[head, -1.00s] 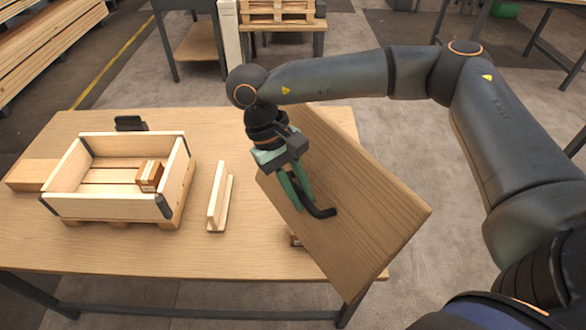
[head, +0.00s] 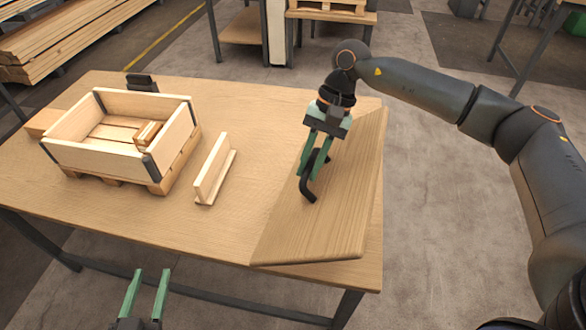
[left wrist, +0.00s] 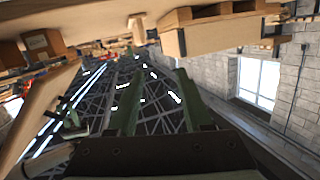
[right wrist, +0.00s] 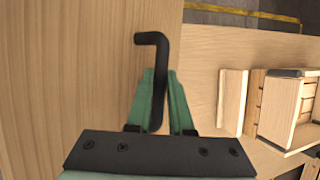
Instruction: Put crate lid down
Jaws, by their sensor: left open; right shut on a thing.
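The crate lid (head: 345,215) is a flat wooden board with a black bent handle (head: 308,190). It is at the right end of the table, tilted; I cannot tell whether its lower edge touches the tabletop. My right gripper (head: 312,160) is shut on the handle; the right wrist view shows the handle (right wrist: 152,42) between the green fingers (right wrist: 160,90). The open wooden crate (head: 95,158) stands on a small pallet at the left, with a small box (head: 148,133) inside. My left gripper (head: 146,290) is open and empty, low in front of the table.
A wooden L-shaped rest (head: 212,172) stands between crate and lid. A wood block (head: 42,122) and a small black object (head: 141,82) are beside and behind the crate. The table's front middle (head: 150,215) is clear.

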